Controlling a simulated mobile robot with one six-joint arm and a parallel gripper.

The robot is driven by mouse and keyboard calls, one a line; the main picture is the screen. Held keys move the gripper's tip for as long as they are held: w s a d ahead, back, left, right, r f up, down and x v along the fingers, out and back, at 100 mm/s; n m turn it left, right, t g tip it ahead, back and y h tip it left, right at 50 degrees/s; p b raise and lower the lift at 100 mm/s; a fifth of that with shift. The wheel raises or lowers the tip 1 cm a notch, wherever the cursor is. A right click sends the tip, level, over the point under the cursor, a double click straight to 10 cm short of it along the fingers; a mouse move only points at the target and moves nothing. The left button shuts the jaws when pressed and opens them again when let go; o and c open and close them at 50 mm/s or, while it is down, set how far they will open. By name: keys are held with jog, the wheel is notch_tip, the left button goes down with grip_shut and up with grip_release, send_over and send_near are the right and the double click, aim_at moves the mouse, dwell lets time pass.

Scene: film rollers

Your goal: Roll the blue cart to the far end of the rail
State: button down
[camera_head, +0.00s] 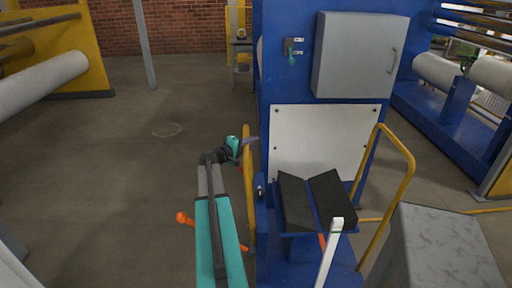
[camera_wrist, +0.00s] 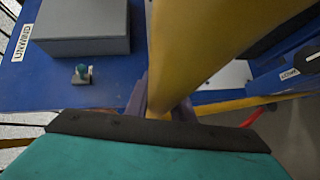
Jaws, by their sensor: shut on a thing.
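A blue structure with a low blue base (camera_head: 290,268), black sloped pads (camera_head: 296,203) and yellow handrails (camera_head: 407,170) stands right of centre in the head view. I cannot tell which part of it is the cart. My gripper (camera_head: 247,143) is at the upper part of the upright yellow bar (camera_head: 246,185) on its left side. In the wrist view the yellow bar (camera_wrist: 190,45) passes between the fingers of my gripper (camera_wrist: 162,105), which is shut on it. The bar hides part of the fingers. I cannot make out the rail or its far end.
A grey cabinet (camera_head: 352,55) and a small switch (camera_head: 293,50) sit on the tall blue panel. A grey block (camera_head: 440,250) stands at the lower right. Yellow-framed rollers (camera_head: 40,85) stand at the left. The floor (camera_head: 120,170) left of my arm is clear.

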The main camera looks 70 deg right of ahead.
jog(key=shift+w, duration=0.45)
jog(key=c, duration=1.5)
grip_release()
jog(key=shift+w+a, duration=0.1)
jog(key=shift+a, duration=0.05)
jog(key=shift+c, duration=0.2)
jog(key=shift+s, duration=0.2)
jog(key=shift+a, duration=0.1)
jog(key=b+v, duration=0.3)
jog(key=v, duration=1)
jog(key=shift+a, duration=0.25)
jog(key=shift+r, duration=0.15)
